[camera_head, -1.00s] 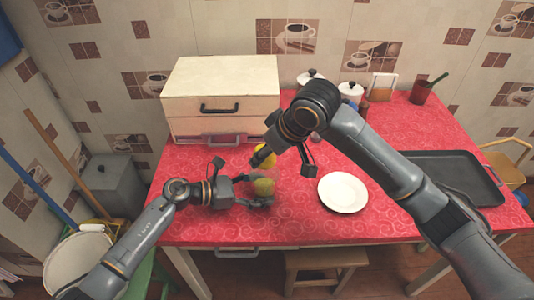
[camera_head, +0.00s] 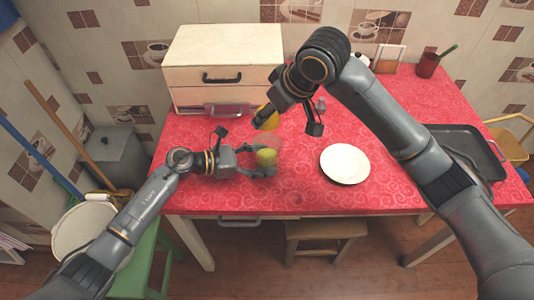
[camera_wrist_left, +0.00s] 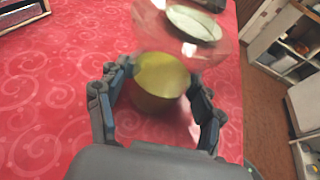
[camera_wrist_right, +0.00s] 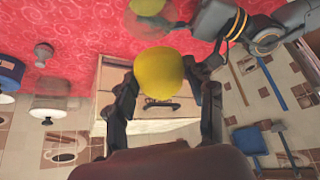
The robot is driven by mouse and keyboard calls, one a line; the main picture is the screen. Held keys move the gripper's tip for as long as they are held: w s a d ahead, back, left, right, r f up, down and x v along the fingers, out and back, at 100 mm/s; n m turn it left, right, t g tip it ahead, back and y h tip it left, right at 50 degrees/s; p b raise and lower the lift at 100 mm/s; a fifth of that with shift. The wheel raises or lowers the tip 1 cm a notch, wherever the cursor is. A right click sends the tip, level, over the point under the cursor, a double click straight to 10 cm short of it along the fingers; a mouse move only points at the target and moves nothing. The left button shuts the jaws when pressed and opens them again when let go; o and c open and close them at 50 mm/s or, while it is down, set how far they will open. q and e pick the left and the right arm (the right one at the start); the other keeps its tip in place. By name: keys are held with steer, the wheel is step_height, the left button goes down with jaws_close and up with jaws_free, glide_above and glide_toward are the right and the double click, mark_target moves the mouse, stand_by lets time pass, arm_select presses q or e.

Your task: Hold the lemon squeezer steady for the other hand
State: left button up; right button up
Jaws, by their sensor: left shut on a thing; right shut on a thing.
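The lemon squeezer appears as an olive-green rounded body (camera_head: 266,158), held just above the red counter. In the left wrist view the olive body (camera_wrist_left: 160,78) sits between the fingers, with a faint clear disc around its far end. My left gripper (camera_head: 258,160) is shut on it. My right gripper (camera_head: 264,120) is shut on a yellow lemon (camera_head: 271,115), behind the squeezer and apart from it. The lemon (camera_wrist_right: 160,73) is plain between the fingers in the right wrist view. The squeezer's top (camera_wrist_right: 148,8) is partly cut off there.
A white plate (camera_head: 345,164) lies right of the squeezer. A cream cabinet (camera_head: 223,52) stands behind the lemon. A small shaker (camera_head: 320,104) stands behind the right gripper. A dark tray (camera_head: 465,150) lies at the right. The red counter's front edge is clear.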

arm_select(q)
steer(key=o, duration=0.9)
steer(key=shift+o, duration=0.2)
steer(key=v, duration=1.2)
steer(key=shift+s, duration=0.1)
